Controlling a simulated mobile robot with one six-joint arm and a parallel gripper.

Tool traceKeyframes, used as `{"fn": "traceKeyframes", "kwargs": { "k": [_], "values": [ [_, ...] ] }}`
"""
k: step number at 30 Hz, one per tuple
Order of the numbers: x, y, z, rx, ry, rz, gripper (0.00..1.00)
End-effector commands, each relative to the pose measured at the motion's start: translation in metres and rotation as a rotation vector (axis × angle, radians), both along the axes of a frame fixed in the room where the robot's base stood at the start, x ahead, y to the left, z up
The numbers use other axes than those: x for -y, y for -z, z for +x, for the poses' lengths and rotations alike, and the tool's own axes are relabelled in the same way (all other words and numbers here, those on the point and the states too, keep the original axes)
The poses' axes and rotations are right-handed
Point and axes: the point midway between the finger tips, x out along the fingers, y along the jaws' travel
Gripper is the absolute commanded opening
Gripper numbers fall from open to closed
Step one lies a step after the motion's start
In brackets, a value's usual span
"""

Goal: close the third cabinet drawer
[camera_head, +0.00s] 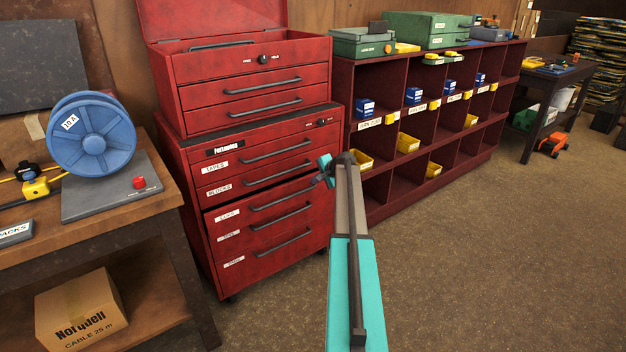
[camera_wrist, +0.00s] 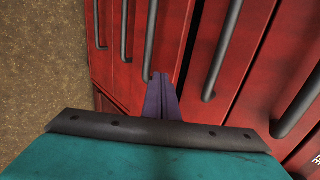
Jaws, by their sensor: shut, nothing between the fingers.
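The red cabinet (camera_head: 190,165) stands left of centre in the head view, with labelled drawers. The third drawer (camera_head: 240,208), below the tapes and blocks drawers, stands slightly out, with a dark gap along its top edge. Its handle (camera_head: 283,199) is a dark bar. My gripper (camera_head: 325,171) is shut and empty, at the cabinet's right front side. In the wrist view my gripper's fingertips (camera_wrist: 162,78) are together, by the lower end of what looks like the third drawer's handle (camera_wrist: 151,40). I cannot tell whether they touch the drawer front.
A red tool chest (camera_head: 245,80) with its lid up sits on the cabinet. Dark red shelving (camera_head: 400,185) with small bins stands close on the right. A workbench (camera_head: 150,200) with a blue reel (camera_head: 92,135) is on the left. The floor (camera_head: 480,260) in front is clear.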

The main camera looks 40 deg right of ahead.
Motion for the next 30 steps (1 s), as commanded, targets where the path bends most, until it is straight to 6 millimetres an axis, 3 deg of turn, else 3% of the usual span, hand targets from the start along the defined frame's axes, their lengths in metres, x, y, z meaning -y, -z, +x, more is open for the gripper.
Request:
{"fn": "traceKeyframes", "kwargs": {
  "k": [3,18,30],
  "values": [
    [-0.005,-0.001,-0.013,0.0,0.0,0.0,0.0],
    [-0.012,-0.053,-0.067,0.001,0.0,-0.002,0.0],
    [-0.015,-0.069,-0.081,0.0,-0.001,0.0,0.0]
  ]
}}
